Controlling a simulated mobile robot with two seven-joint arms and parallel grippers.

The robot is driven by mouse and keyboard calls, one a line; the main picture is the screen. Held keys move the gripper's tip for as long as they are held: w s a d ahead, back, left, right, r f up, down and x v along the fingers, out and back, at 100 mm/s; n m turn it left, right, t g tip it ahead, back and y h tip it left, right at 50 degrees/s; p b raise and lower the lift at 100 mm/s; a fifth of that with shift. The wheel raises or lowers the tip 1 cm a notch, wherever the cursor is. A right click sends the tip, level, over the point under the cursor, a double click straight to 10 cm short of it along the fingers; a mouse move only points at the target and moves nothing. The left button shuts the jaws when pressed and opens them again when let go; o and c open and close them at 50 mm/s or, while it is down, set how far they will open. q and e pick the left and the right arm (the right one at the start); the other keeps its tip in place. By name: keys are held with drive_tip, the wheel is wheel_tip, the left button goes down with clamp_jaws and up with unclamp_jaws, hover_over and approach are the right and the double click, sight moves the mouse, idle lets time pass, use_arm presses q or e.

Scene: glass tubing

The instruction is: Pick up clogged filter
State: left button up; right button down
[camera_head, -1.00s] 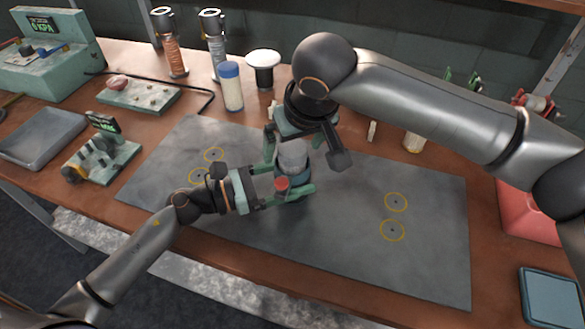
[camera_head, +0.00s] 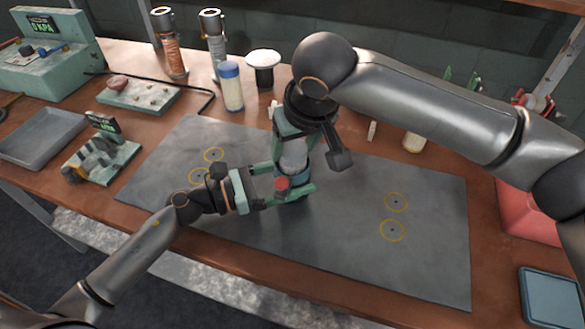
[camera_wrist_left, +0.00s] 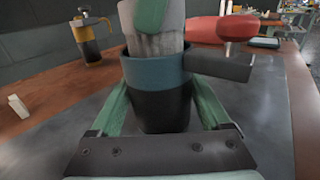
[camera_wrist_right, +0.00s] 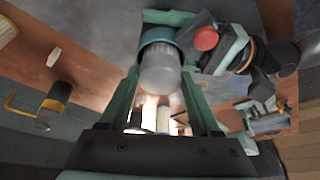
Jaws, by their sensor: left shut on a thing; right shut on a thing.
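The clogged filter (camera_head: 293,158) is a dirty grey-white cylinder standing upright in the mouth of a blue and black housing (camera_wrist_left: 158,95) with a red knob (camera_head: 281,184). In the left wrist view the filter (camera_wrist_left: 158,45) shows its streaked side, with its lower part hidden inside the housing. My right gripper (camera_head: 292,150) reaches down from above and is shut on the filter; in the right wrist view the filter (camera_wrist_right: 160,75) lies between its fingers. My left gripper (camera_head: 289,194) is shut around the housing from the left side, above the grey mat.
The grey mat (camera_head: 340,240) has yellow circles and much clear room at right. A blue-capped white cylinder (camera_head: 231,90), a black and white piece (camera_head: 263,70) and two canisters stand behind. A grey tray (camera_head: 40,138) and a gauge stand (camera_head: 103,150) are at left.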

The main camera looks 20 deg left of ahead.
drive_tip(key=shift+r, duration=0.15)
idle(0.3)
wheel_tip(320, 180, up, 18)
idle(0.3)
use_arm(q)
drive_tip(key=o, duration=1.3)
drive_tip(key=shift+o, duration=0.2)
